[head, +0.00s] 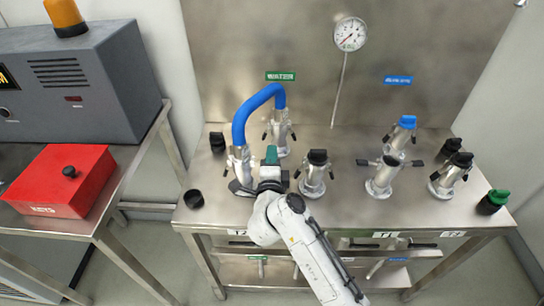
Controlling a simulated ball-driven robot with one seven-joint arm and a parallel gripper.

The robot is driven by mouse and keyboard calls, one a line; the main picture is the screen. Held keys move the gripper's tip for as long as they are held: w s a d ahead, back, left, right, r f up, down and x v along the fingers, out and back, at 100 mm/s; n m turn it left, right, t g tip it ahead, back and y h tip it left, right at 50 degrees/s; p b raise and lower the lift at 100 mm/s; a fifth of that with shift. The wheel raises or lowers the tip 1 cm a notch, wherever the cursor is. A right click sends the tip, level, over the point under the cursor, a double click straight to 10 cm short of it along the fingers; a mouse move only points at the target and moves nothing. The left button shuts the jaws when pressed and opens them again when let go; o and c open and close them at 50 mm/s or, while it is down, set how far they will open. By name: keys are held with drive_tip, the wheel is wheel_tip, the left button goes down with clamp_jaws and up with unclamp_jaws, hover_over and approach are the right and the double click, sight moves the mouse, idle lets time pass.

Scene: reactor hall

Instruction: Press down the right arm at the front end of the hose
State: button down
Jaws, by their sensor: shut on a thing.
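The blue hose (258,102) arches from a front coupling to a rear coupling on the steel bench. Its metal front end (241,162) stands upright on a port at the bench's left side. A dark lever arm (225,170) shows at this end's left side. My gripper (252,186) is low at the right side of the front end, shut on the right arm there; the arm itself and the contact are mostly hidden by my gripper. The rear end (279,130) sits on a port below the green label, with dark arms at its sides.
Several capped ports stand to the right, including a black-capped one (315,174) close to my gripper and a blue-capped one (402,135). Loose black caps (194,199) and a green cap (493,202) lie near the bench edges. A red box (62,180) is on the left table.

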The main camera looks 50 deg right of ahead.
drive_tip(key=shift+f, duration=0.1)
idle(0.3)
drive_tip(key=f+m, duration=0.1)
drive_tip(key=m, duration=0.1)
drive_tip(key=f+m, duration=0.1)
drive_tip(key=m, duration=0.1)
drive_tip(key=shift+w+a+p, duration=0.15)
drive_tip(key=shift+p, duration=0.15)
drive_tip(key=m, duration=0.1)
drive_tip(key=f+m, duration=0.1)
drive_tip(key=shift+w+a+m+b, duration=0.2)
drive_tip(key=shift+m+b, duration=0.1)
drive_tip(key=shift+m, duration=0.1)
drive_tip(key=m, duration=0.1)
drive_tip(key=f+m, duration=0.1)
drive_tip(key=m+b, duration=0.1)
drive_tip(key=shift+w+a+f, duration=0.15)
drive_tip(key=shift+w+a, duration=0.15)
drive_tip(key=shift+w, duration=0.1)
drive_tip(key=shift+w+a+f+m+b, duration=0.15)
drive_tip(key=shift+m+b, duration=0.1)
drive_tip(key=shift+m, duration=0.35)
drive_tip(key=shift+w+a+f+m+b, duration=0.1)
drive_tip(key=shift+w+m+b, duration=0.1)
drive_tip(key=shift+m, duration=0.4)
drive_tip(key=c, duration=1.2)
unclamp_jaws()
drive_tip(key=shift+r, duration=0.1)
